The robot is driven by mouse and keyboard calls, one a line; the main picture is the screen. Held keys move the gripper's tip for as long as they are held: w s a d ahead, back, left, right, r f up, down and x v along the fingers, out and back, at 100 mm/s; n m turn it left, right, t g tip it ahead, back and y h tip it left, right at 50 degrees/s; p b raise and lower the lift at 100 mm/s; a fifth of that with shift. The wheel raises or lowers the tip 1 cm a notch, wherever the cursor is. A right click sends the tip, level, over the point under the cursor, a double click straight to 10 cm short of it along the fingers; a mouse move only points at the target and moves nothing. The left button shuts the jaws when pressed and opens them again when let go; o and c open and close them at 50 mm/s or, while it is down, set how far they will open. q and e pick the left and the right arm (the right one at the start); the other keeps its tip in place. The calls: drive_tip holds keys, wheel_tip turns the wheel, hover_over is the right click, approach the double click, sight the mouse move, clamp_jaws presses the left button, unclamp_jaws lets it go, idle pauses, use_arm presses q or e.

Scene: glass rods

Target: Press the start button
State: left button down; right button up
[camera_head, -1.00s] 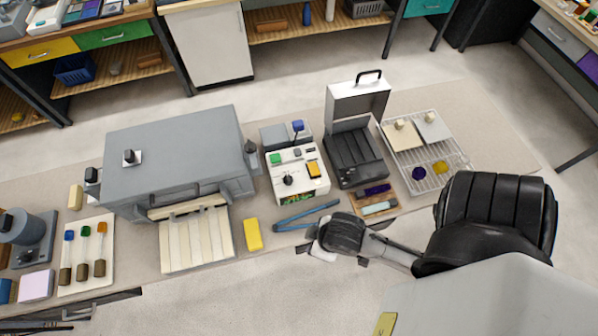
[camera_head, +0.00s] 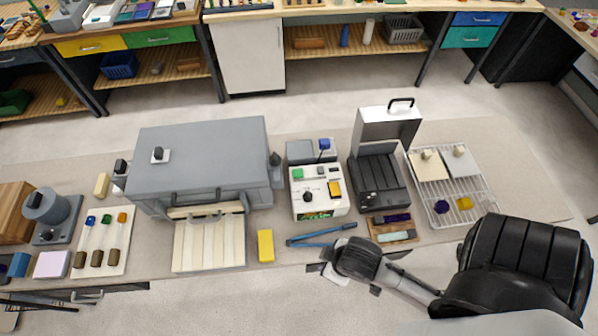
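A white control box (camera_head: 318,206) stands on the table near the middle. Its top carries a green button (camera_head: 298,174), a black knob (camera_head: 308,197), a yellow-orange switch (camera_head: 335,188) and a blue-topped lever (camera_head: 324,144) at the back. The green button is uncovered; its label is too small to read. My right gripper (camera_head: 342,277) hangs at the table's front edge, in front and right of the control box and apart from it. My wrist hides much of it, so its opening is unclear. I cannot make out my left gripper.
A large grey machine (camera_head: 200,155) stands left of the box and an open black case (camera_head: 378,180) right of it. Blue pliers (camera_head: 320,235) and a yellow block (camera_head: 265,246) lie in front. A wire rack (camera_head: 450,215) stands further right.

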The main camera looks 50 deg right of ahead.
drive_tip(key=c, duration=0.7)
drive_tip(key=shift+a, duration=0.1)
clamp_jaws()
idle(0.6)
